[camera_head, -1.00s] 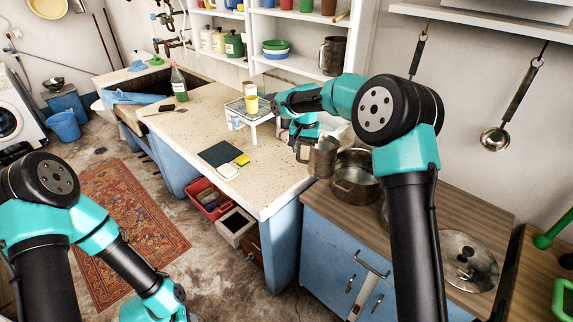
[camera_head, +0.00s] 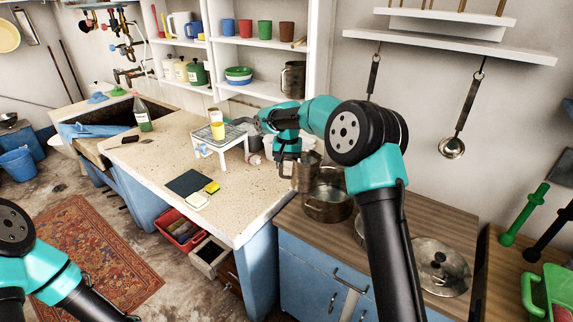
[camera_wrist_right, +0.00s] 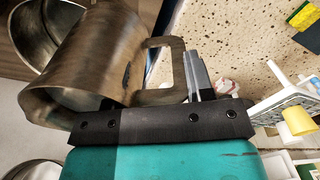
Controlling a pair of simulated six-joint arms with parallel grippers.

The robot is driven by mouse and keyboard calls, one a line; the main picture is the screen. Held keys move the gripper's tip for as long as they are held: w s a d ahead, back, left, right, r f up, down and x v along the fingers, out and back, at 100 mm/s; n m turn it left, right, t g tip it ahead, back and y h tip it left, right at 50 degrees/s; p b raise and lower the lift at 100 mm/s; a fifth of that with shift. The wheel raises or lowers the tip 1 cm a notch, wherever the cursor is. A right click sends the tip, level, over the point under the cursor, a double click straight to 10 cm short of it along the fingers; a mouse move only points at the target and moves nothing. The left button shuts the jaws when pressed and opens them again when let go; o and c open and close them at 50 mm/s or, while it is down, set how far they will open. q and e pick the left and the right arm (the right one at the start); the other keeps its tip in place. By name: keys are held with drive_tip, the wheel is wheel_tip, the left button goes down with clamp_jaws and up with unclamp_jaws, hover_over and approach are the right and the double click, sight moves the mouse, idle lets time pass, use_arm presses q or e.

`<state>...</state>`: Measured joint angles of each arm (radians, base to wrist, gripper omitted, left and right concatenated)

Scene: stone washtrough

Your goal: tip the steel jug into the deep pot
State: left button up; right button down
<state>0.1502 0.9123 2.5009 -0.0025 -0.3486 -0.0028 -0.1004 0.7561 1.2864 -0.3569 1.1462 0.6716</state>
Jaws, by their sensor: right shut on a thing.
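The steel jug (camera_head: 307,172) is a brownish metal cylinder with a handle. My right gripper (camera_head: 288,170) is shut on its handle. The jug is held at the back left of the deep pot (camera_head: 328,207), and covers part of the pot's rim in the head view. It looks close to upright; I cannot tell any slight tilt. In the right wrist view the jug (camera_wrist_right: 90,60) fills the upper left, with the pot (camera_wrist_right: 45,20) behind it. The jug's contents are hidden. My left arm shows at lower left, but its gripper is out of frame.
The pot stands on a wooden-topped blue cabinet (camera_head: 425,215). A small white rack (camera_head: 222,140) with a yellow cup (camera_head: 218,130) stands on the stone counter to the left. A ladle (camera_head: 452,145) hangs on the wall.

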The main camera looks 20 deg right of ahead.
drive_tip(key=shift+s+d+r+t+y, duration=0.15)
drive_tip(key=shift+r+t+y, duration=0.15)
drive_tip(key=shift+r+y, duration=0.35)
drive_tip(key=shift+w+d+r+t+y, duration=0.1)
drive_tip(key=shift+r+t+y, duration=0.2)
drive_tip(key=shift+r+y, duration=0.35)
drive_tip(key=shift+s+d+r+y, duration=0.1)
drive_tip(key=shift+r+y, duration=0.1)
drive_tip(key=shift+y, duration=0.1)
drive_tip(key=shift+s+d+r+t+y, duration=0.15)
drive_tip(key=shift+d+r+t+y, duration=0.3)
drive_tip(key=shift+y, duration=0.35)
drive_tip(key=shift+a, duration=0.1)
idle(0.3)
drive_tip(key=shift+s+d+r+t+y, duration=0.15)
drive_tip(key=shift+d+r+t+y, duration=0.15)
drive_tip(key=shift+y, duration=0.25)
drive_tip(key=shift+s+d+r+t+y, duration=0.2)
drive_tip(key=shift+d+y, duration=0.15)
drive_tip(key=shift+y, duration=0.2)
idle(4.1)
